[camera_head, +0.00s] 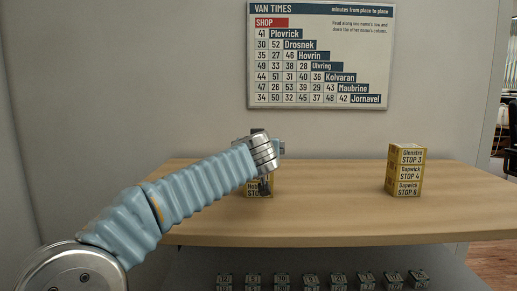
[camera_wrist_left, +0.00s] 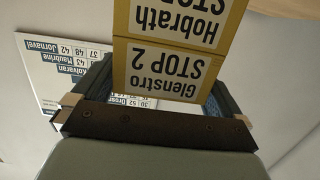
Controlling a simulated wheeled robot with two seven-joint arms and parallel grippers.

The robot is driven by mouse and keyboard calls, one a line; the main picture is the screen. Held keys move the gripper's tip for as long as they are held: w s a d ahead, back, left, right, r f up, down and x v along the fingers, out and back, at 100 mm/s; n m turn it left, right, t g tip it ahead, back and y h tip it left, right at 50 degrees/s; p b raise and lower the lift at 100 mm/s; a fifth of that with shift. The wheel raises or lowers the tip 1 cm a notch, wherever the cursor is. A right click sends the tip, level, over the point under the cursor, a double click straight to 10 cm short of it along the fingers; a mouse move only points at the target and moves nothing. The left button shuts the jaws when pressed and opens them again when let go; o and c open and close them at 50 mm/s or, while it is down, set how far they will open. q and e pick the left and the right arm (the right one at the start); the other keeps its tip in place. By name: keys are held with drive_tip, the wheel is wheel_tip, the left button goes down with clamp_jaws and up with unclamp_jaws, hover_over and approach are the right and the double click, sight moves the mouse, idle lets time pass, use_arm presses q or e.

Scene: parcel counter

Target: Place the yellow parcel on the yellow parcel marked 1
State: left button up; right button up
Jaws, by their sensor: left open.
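The Hobrath parcel's stop number is cut off there. In the head view the lower parcel (camera_head: 257,190) stands on the counter, partly covered by my left gripper (camera_head: 264,180), and the upper one is hidden by my arm. My left gripper is open at the Glenstro parcel, with a finger on either side in the left wrist view (camera_wrist_left: 160,92). I cannot tell whether they touch it. My right gripper is out of view.
A stack of yellow parcels (camera_head: 405,169), Glenstro STOP 3 over two Gapwick ones, stands on the right of the wooden counter (camera_head: 330,205). The counter between the stacks is clear. A times board (camera_head: 320,55) hangs behind. Several small labelled objects (camera_head: 310,281) lie below the counter.

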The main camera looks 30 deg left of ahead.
use_arm(q)
drive_tip(key=b+v, duration=0.1)
drive_tip(key=v, duration=0.8)
drive_tip(key=shift+s+d+b, duration=0.25)
drive_tip(key=shift+s+b, duration=0.1)
drive_tip(key=shift+b, duration=0.05)
